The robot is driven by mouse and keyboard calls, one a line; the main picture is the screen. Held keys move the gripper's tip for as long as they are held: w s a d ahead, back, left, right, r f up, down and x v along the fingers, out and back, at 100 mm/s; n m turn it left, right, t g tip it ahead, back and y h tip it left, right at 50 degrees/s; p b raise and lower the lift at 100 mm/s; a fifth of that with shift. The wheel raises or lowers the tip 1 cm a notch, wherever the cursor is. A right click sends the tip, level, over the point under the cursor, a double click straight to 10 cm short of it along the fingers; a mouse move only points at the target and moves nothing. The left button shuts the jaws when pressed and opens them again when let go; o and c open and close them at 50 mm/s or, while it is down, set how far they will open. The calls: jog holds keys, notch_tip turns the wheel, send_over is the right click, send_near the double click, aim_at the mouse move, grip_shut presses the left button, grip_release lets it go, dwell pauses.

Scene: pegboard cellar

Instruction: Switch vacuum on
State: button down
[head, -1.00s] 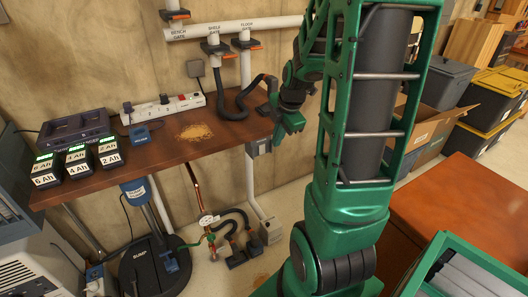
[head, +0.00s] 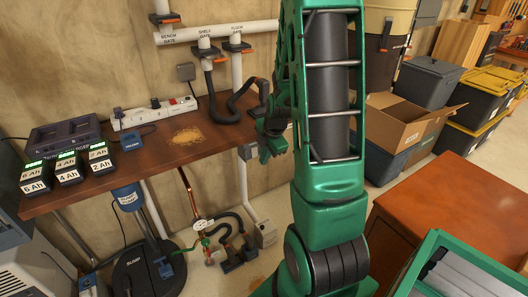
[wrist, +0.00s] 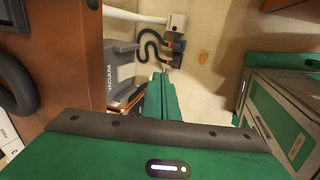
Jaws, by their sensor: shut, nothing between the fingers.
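A grey box labelled VACUUM (wrist: 120,75) hangs beside the brown bench edge in the wrist view, left of my fingers. A grey box under the bench's right end (head: 247,152) shows in the head view, partly behind my gripper; its label cannot be read there. My gripper (head: 270,155) is at the bench's right end, pointing down. In the wrist view my green fingers (wrist: 161,82) are together and empty, close to the VACUUM box's right side. I cannot tell whether they touch it. No switch is clearly visible.
The wooden bench (head: 150,165) holds battery packs (head: 67,168), a power strip (head: 155,112) and sawdust (head: 187,136). Black hoses and a wall box (head: 265,234) are below it. An open carton (head: 405,118) and a red-brown cabinet (head: 445,205) stand at right.

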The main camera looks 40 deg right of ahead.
aim_at(258, 152)
jog(key=shift+w+d+f, duration=0.1)
jog(key=shift+w+d, duration=0.05)
jog(key=shift+w, duration=0.5)
jog(key=shift+w+d+f, duration=0.1)
jog(key=shift+w+f, duration=0.05)
jog(key=shift+w, duration=0.55)
jog(key=shift+w+d+f, duration=0.1)
jog(key=shift+w+d, duration=0.05)
jog(key=shift+w, duration=0.5)
jog(key=shift+w+f, duration=0.15)
jog(key=shift+w, duration=0.05)
jog(key=shift+r, duration=0.2)
